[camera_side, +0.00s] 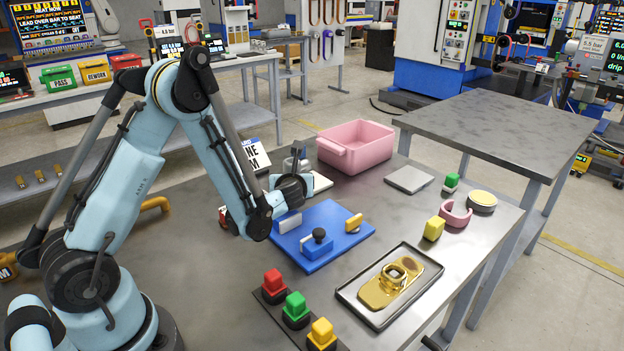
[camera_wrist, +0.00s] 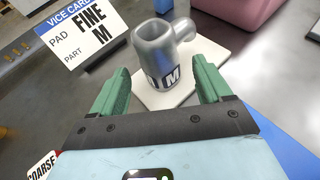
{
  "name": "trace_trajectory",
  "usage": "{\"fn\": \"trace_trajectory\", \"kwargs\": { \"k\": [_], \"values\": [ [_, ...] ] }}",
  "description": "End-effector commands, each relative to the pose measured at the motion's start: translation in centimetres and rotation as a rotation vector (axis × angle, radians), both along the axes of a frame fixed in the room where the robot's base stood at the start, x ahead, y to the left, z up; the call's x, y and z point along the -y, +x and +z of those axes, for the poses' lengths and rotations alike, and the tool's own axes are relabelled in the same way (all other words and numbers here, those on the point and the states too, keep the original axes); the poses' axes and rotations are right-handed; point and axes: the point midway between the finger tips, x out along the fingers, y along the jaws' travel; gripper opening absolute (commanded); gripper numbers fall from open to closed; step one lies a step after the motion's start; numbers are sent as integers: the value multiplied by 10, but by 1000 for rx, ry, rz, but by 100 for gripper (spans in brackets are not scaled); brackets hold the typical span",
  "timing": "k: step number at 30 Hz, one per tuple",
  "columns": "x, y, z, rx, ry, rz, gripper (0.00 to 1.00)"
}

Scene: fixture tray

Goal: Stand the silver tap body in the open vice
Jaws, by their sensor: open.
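The silver tap body (camera_wrist: 158,58) stands upright on a pale square pad (camera_wrist: 205,62), its side spout pointing right and a label with an M low on its front. In the wrist view my gripper (camera_wrist: 160,75) is open, with one green finger on each side of the tap body's lower part; I cannot tell whether they touch it. In the side view my gripper (camera_side: 294,180) hides most of the tap body. A blue base (camera_side: 325,258) with a grey block, a yellow block and a dark knob, which looks like the vice, lies just in front; nothing stands between its blocks.
A card reading FINE M (camera_wrist: 84,38) stands behind left of the tap body. A pink bin (camera_side: 356,148) is at the back. A yellow block (camera_side: 433,229) stands to the right.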

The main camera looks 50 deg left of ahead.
Motion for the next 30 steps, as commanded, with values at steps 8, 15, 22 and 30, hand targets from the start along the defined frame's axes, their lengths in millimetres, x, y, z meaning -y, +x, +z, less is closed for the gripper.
{"fn": "trace_trajectory", "kwargs": {
  "k": [8, 15, 22, 30],
  "values": [
    [42, -28, 25, -1, -1, -4, 78],
    [63, -45, 37, 0, 0, -1, 78],
    [70, -51, 44, 77, -133, 46, 78],
    [93, -75, 62, 395, -717, 325, 78]
  ]
}}
